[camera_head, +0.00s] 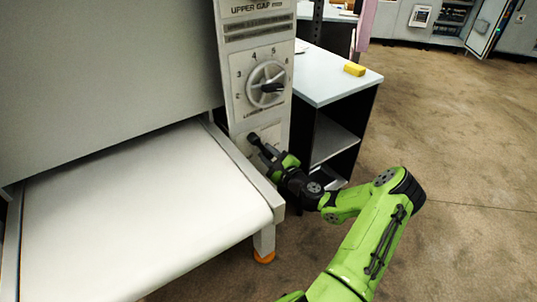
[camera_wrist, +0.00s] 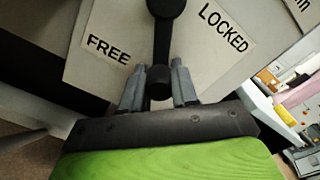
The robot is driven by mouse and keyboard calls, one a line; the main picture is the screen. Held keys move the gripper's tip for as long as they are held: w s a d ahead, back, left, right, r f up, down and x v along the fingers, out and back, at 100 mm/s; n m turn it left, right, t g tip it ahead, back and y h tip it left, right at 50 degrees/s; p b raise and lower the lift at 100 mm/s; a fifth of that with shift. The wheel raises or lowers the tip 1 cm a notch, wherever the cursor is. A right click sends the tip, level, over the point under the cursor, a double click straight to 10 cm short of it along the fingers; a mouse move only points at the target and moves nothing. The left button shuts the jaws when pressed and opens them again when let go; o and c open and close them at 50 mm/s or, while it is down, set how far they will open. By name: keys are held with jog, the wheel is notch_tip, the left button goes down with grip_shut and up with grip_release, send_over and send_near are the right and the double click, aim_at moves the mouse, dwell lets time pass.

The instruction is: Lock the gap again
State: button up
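The lock lever (camera_wrist: 162,45) is black with a round knob at its end. In the wrist view it points down from its pivot, between the labels FREE (camera_wrist: 108,48) on the left and LOCKED (camera_wrist: 223,27) on the right. My gripper (camera_wrist: 158,80) has one finger on each side of the knob. I cannot tell whether both fingers press on it. In the head view my gripper (camera_head: 265,150) is at the lower part of the machine's side panel (camera_head: 237,100), below the dial, and largely covers the lever.
The UPPER GAP dial (camera_head: 266,84) is above my gripper, its pointer to the right. A white conveyor bed (camera_head: 140,210) lies to the left. A desk (camera_head: 325,75) with a yellow block (camera_head: 354,69) stands close on the right. Open floor (camera_head: 460,150) lies farther right.

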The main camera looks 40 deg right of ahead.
grip_shut()
jog(key=shift+d, duration=0.1)
jog(key=n, duration=0.2)
jog(key=d+r+n+b, duration=0.1)
jog(key=n, duration=0.1)
jog(key=d+r+n+b, duration=0.1)
jog(key=n, duration=0.1)
jog(key=shift+s+d+r, duration=0.2)
jog(key=shift+r, duration=0.05)
jog(key=r+n+b, duration=0.1)
jog(key=n+b, duration=0.1)
jog(key=n, duration=0.1)
jog(key=shift+d+r+n, duration=0.3)
jog(key=shift+d+r, duration=0.05)
jog(key=shift+r, duration=0.05)
jog(key=shift+r+n+b, duration=0.7)
jog(key=shift+r+n, duration=0.15)
jog(key=shift+n, duration=0.35)
jog(key=o, duration=0.6)
grip_release()
jog(key=shift+s, duration=0.1)
